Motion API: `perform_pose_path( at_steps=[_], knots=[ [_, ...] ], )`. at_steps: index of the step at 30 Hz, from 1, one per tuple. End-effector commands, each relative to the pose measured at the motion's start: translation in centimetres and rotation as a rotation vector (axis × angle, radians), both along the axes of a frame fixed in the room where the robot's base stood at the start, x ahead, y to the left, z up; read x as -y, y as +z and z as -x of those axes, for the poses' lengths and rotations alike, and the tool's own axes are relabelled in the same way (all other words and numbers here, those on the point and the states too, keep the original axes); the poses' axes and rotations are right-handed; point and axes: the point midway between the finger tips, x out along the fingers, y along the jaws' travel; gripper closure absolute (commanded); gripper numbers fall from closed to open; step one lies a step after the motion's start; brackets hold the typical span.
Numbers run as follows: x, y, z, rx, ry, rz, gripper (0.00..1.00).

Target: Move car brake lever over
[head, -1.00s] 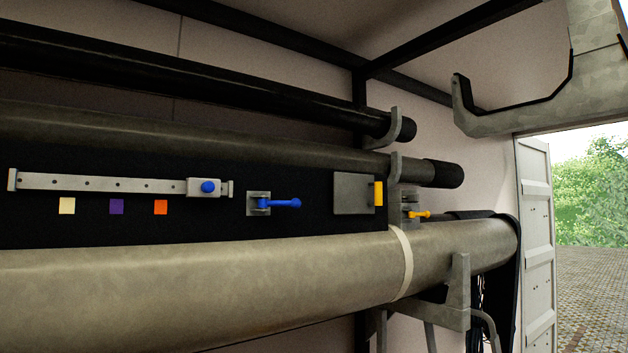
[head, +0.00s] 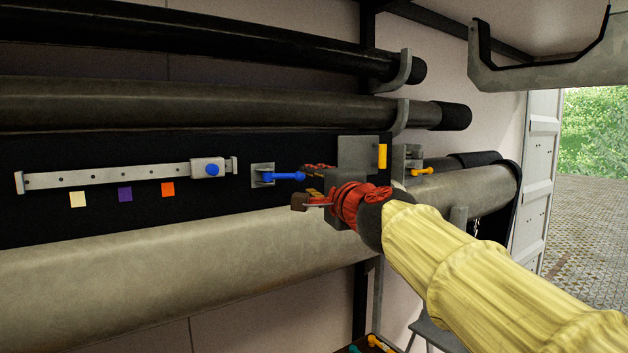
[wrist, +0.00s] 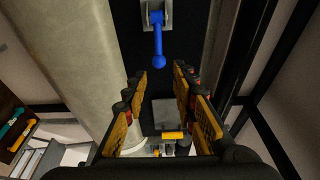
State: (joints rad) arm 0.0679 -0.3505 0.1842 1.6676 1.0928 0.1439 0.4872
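A blue lever (head: 290,177) with a ball end sticks out to the right from a small grey mount (head: 263,175) on the black panel. In the wrist view the lever (wrist: 158,42) points toward my gripper (wrist: 160,77), its ball just beyond the fingertips. My gripper (head: 308,185) is open and empty, just right of the ball, with its yellow-padded fingers apart to either side of the lever's line. I cannot tell whether any finger touches it. A yellow-handled lever (head: 421,171) is further right on another grey mount. No label shows which lever is the car brake.
A slotted rail with a sliding car (head: 207,168) and blue knob is to the left, above yellow, purple and orange tags. A grey box (head: 357,152) with a yellow handle is behind my gripper. A thick spar (head: 120,270) runs below the panel; darker spars run above.

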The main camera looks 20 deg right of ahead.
Motion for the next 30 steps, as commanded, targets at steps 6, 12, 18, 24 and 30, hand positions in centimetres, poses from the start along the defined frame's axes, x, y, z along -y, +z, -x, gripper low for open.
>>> perform_pose_path(
  at_steps=[6, 12, 18, 24, 30],
  knots=[
    [-0.2, -0.3, -2.3, -0.004, 0.002, 0.001, 0.73],
    [-0.4, -0.2, -4.9, -0.004, 0.002, 0.003, 0.73],
    [-0.5, -0.2, -7.3, -0.004, 0.002, 0.004, 0.73],
    [-0.6, -0.1, -7.5, -0.002, 0.002, 0.004, 0.81],
    [-0.5, -0.1, -7.5, -0.003, 0.002, 0.004, 0.93]
  ],
)
